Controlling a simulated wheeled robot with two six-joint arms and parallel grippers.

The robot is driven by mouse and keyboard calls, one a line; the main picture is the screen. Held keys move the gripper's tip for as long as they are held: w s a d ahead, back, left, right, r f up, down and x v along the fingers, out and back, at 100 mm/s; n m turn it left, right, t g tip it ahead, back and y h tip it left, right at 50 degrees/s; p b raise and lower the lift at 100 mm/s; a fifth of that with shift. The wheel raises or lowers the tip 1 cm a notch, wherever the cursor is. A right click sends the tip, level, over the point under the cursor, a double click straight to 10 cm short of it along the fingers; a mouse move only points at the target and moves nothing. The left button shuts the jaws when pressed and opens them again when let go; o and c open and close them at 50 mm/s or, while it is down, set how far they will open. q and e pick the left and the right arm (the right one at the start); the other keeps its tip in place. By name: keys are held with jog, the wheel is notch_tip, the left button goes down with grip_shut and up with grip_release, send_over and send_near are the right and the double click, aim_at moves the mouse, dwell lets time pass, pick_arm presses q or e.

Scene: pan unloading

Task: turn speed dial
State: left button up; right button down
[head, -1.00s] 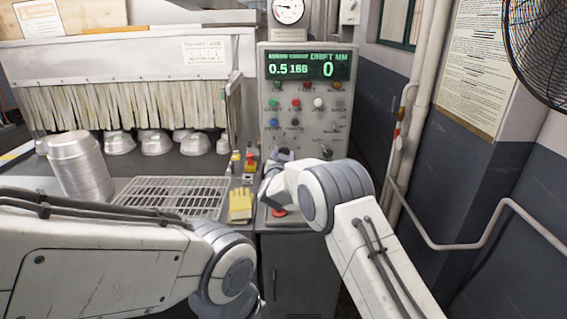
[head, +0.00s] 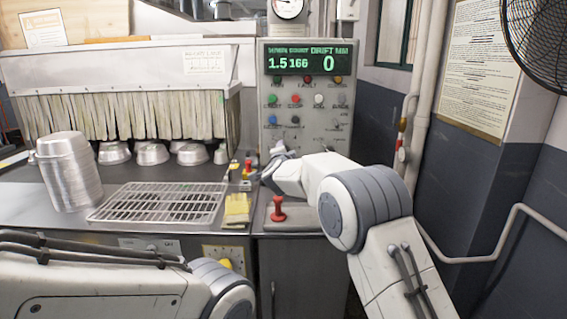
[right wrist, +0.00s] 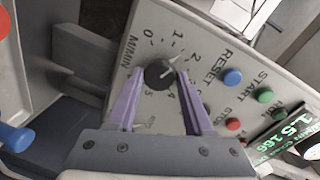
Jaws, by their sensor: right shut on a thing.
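The speed dial (right wrist: 160,74) is a dark round knob on the grey control panel, with printed numbers around it and M/MIN beside it. Its pale pointer mark points up and right, towards the 1 and 2 side. My right gripper (right wrist: 161,78) has its two purple fingers on either side of the knob, shut on it. In the head view the right gripper (head: 277,152) is at the panel's lower left, and the knob is hidden. The green display (head: 308,62) reads 1.5, 166 and 0. My left forearm shows at the lower left; its gripper is out of frame.
Several coloured buttons (head: 295,99) sit above the dial. A red mushroom knob (head: 278,209) stands on the ledge below. At left are stacked metal pans (head: 68,175), a wire rack (head: 160,202) and a yellow cloth (head: 236,210). A pipe and wall stand at right.

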jog(key=m+b, duration=0.5)
jog(key=m, duration=0.1)
jog(key=m+y+b, duration=0.1)
jog(key=m+b, duration=0.5)
jog(key=m, duration=0.1)
jog(key=m+t+y+b, duration=0.1)
jog(key=m+b, duration=0.4)
jog(key=m, duration=0.1)
jog(key=shift+d+f+m, duration=0.25)
jog(key=shift+f+m, duration=0.1)
jog(key=shift+m, duration=0.05)
jog(key=shift+b, duration=0.35)
jog(key=shift+c, duration=1.5)
grip_release()
jog(key=shift+r, duration=0.15)
